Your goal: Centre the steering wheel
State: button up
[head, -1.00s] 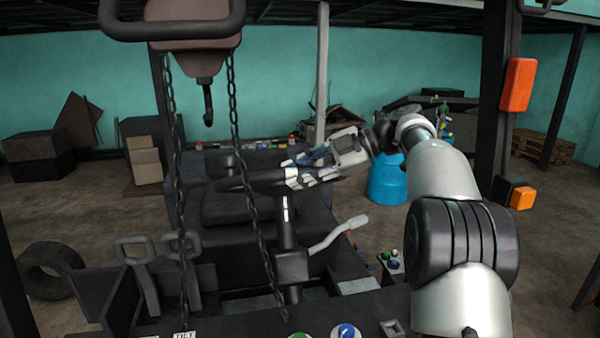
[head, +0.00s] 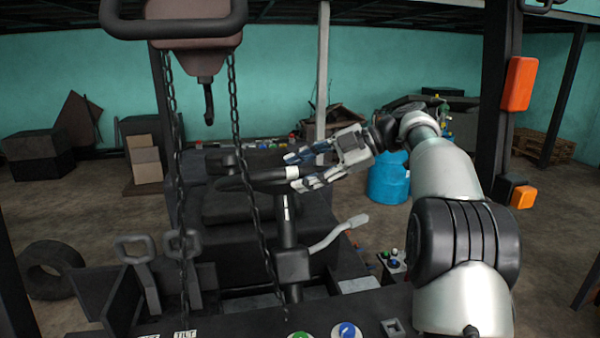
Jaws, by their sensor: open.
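The black steering wheel (head: 237,183) sits on its dark column (head: 287,222) near the middle of the head view. Its rim is seen almost edge-on, so its turn angle is hard to read. A black knob (head: 222,160) stands up at the wheel's far left side. My gripper (head: 296,166) is open at the right side of the wheel, its fingers pointing left. One finger is above and behind the rim and the other is in front of it. I cannot tell whether either finger touches the rim.
A hanging chain (head: 240,130) crosses in front of the wheel's left part, and a hook (head: 208,105) hangs above. A grey lever (head: 340,233) sticks out right of the column. The black seat (head: 230,208) is behind. An orange lamp (head: 519,84) is on the right post.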

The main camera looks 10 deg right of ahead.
jog(key=v, duration=0.6)
jog(key=shift+s+d+r, duration=0.1)
jog(key=shift+d, duration=0.25)
